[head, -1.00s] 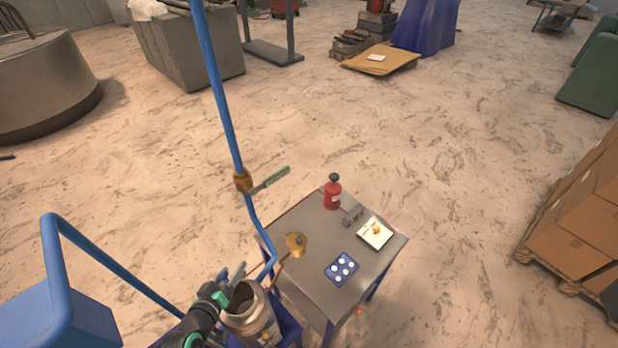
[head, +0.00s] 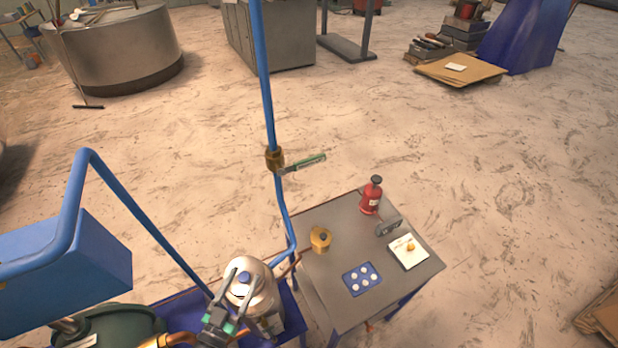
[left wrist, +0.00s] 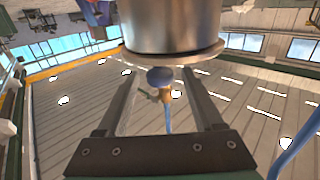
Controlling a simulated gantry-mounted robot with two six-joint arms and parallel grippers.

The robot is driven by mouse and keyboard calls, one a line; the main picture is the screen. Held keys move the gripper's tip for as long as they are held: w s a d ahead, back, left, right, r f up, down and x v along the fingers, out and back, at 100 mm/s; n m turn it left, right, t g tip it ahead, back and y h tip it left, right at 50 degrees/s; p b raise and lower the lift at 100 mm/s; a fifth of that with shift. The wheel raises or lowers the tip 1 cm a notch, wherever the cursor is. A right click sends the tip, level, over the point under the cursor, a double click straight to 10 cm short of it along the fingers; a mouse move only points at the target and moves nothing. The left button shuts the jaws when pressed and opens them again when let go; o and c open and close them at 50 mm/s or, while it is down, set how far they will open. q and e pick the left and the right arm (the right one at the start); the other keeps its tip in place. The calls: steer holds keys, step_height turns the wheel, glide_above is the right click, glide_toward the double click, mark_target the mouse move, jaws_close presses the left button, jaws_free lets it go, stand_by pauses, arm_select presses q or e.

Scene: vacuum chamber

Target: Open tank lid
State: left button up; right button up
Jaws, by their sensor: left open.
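The tank (head: 262,297) is a rounded silver vessel standing in a blue frame at the bottom centre of the head view. A blue knob (head: 244,278) shows on its top. My left gripper (head: 239,284) is open, with its fingers at the near side of the knob. In the left wrist view the silver tank body (left wrist: 172,28) is at the top, apparently upside down. The blue-grey knob (left wrist: 160,77) shows between the two open fingers, with gaps on both sides. Whether the lid is seated or raised I cannot tell. My right gripper is not in view.
A grey table (head: 330,285) stands right of the tank, with a red bottle (head: 371,196), a brass piece (head: 321,239) and a blue tray (head: 362,279).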

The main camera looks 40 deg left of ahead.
arm_select(q)
steer(key=v, duration=0.8)
steer(key=w+r+t+p, duration=0.3)
steer(key=w+r+t, duration=0.2)
steer(key=w+r, duration=0.95)
steer(key=w+d+r+t+h, duration=0.1)
steer(key=w+d+r+t, duration=0.1)
steer(key=r, duration=0.9)
steer(key=w+d+r+m+t+p, duration=0.1)
steer(key=w+d+r+t, duration=0.1)
steer(key=r, duration=0.9)
steer(key=shift+w+d+m+t+h, duration=0.2)
steer(key=shift+w+m+t+h, duration=0.15)
steer(key=shift+w, duration=0.55)
